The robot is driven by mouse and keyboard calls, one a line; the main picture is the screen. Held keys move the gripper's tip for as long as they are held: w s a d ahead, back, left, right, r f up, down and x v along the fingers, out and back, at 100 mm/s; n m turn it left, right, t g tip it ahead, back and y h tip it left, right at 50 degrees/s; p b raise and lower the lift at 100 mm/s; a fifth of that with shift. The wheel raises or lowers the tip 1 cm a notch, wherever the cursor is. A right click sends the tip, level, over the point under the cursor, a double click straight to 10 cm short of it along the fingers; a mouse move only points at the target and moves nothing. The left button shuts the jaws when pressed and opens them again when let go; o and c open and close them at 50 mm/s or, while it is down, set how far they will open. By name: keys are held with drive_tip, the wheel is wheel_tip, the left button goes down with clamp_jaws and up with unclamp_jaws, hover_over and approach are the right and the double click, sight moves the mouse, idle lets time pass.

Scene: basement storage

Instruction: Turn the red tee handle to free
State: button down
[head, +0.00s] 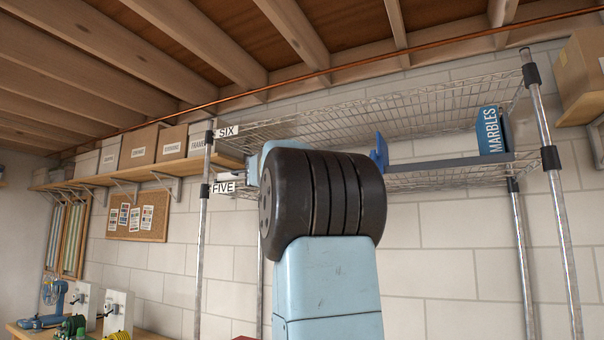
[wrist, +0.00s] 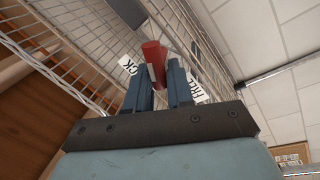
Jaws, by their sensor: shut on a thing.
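The red tee handle (wrist: 153,54) shows in the wrist view, between the two blue-grey fingers of my gripper (wrist: 158,80). My gripper is shut on it. A white label ending in "CK" (wrist: 127,64) is left of the handle. Another white label starting "FRE" (wrist: 198,92) is partly hidden behind the right finger. I cannot tell for certain which label the handle points to. In the head view my arm hides the handle and most of my gripper.
Wire shelves (head: 350,130) on metal posts carry labels "SIX" (head: 228,131) and "FIVE" (head: 223,187). A blue "MARBLES" box (head: 489,131) stands at the right. Cartons line a wooden shelf (head: 185,171) at left. A copper pipe (head: 345,68) runs below the ceiling joists.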

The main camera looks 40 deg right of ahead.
drive_tip(key=n, duration=0.2)
drive_tip(key=n+t, duration=0.1)
drive_tip(key=n, duration=0.1)
drive_tip(key=f+n, duration=0.1)
drive_tip(key=n, duration=0.2)
drive_tip(key=shift+w+t, duration=0.1)
drive_tip(key=shift+t, duration=0.3)
drive_tip(key=shift+n+y, duration=0.3)
drive_tip(key=shift+n, duration=0.1)
drive_tip(key=shift+f, duration=0.1)
drive_tip(key=c, duration=1.2)
unclamp_jaws()
drive_tip(key=shift+o, duration=0.2)
drive_tip(key=shift+a, duration=0.1)
drive_tip(key=v, duration=1.3)
drive_tip(key=shift+a+f, duration=0.15)
drive_tip(key=shift+a, duration=0.1)
